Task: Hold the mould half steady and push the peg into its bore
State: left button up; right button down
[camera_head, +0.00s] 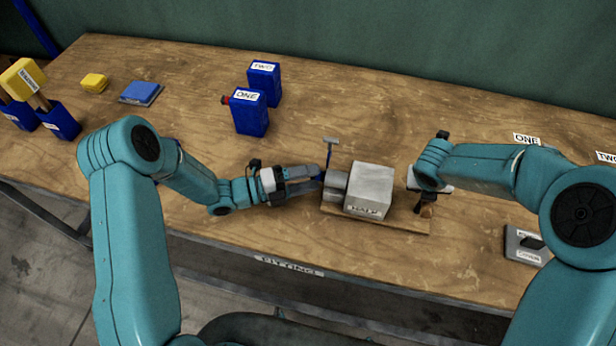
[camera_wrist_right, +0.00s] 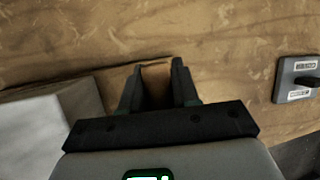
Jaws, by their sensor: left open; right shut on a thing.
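The mould half is a grey block labelled "HALF" (camera_head: 369,190) on a thin wooden board (camera_head: 405,222). A smaller grey part (camera_head: 335,184) adjoins its left side. My left gripper (camera_head: 318,181) is open at that smaller part's left; whether its fingers touch it I cannot tell. My right gripper (camera_head: 428,194) is just right of the block, apart from it, shut on a brown peg (camera_head: 427,207). In the right wrist view the peg (camera_wrist_right: 156,84) shows between the fingers, partly hidden, and the block (camera_wrist_right: 45,130) is at the left. The bore is not visible.
Blue containers "TWO" (camera_head: 264,82) and "ONE" (camera_head: 248,112) stand behind. A blue pad (camera_head: 141,92), yellow block (camera_head: 94,82) and blue holders (camera_head: 60,122) are at left. A grey labelled device (camera_head: 524,243) is at right. The table between is clear.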

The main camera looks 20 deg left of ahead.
pick_arm(q)
jog(key=v, duration=1.1)
jog(key=shift+s+a, duration=0.15)
jog(key=shift+a, duration=0.2)
pick_arm(e)
jog(key=c, duration=0.8)
grip_release()
jog(key=shift+o, duration=0.2)
jog(key=shift+r, duration=0.15)
jog(key=v, duration=1.2)
pick_arm(q)
jog(key=shift+s, duration=0.1)
